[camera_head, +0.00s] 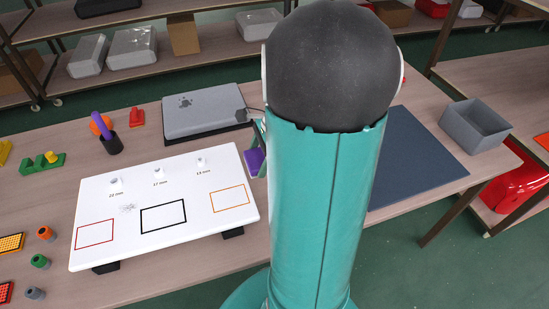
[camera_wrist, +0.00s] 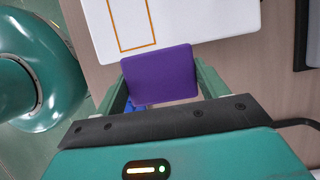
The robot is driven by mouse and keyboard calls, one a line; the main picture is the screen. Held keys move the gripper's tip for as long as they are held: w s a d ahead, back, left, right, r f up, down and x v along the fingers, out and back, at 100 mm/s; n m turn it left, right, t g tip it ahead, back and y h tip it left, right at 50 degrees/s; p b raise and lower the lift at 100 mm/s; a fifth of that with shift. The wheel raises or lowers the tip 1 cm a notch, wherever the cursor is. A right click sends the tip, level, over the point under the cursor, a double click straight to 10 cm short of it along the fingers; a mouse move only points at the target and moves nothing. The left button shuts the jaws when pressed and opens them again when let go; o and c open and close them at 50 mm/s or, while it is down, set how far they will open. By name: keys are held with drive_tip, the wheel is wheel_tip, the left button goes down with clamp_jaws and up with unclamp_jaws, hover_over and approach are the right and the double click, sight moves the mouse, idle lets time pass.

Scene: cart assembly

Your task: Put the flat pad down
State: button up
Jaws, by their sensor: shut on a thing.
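A flat purple pad (camera_wrist: 158,75) is between the two green fingers of my gripper (camera_wrist: 163,84) in the wrist view. My gripper is shut on it. The pad also shows in the head view (camera_head: 254,162), just off the right edge of the white board (camera_head: 195,205). In the wrist view the pad lies close to the board's edge, near the orange outlined rectangle (camera_wrist: 131,22). My arm hides most of the gripper in the head view. How high the pad is above the table is hard to tell.
The board carries red (camera_head: 95,234), black (camera_head: 163,217) and orange outlined rectangles and several small white pegs. A dark blue mat (camera_head: 415,150) and a grey bin (camera_head: 474,125) are on the right. Small coloured parts lie at the left.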

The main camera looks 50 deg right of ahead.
drive_tip(key=w+d+f, duration=0.1)
drive_tip(key=d+f, duration=0.1)
drive_tip(key=d, duration=0.1)
drive_tip(key=w+d+f, duration=0.1)
drive_tip(key=d+f, duration=0.2)
drive_tip(key=w+d+f, duration=0.2)
drive_tip(key=d+f, duration=0.1)
drive_tip(key=shift+d, duration=0.35)
drive_tip(key=shift+w+d+f, duration=0.1)
drive_tip(key=shift+d+f, duration=0.05)
drive_tip(key=shift+f, duration=0.1)
drive_tip(key=shift+d+f, duration=0.15)
drive_tip(key=shift+f, duration=1.45)
drive_tip(key=shift+f, duration=0.1)
drive_tip(key=o, duration=1)
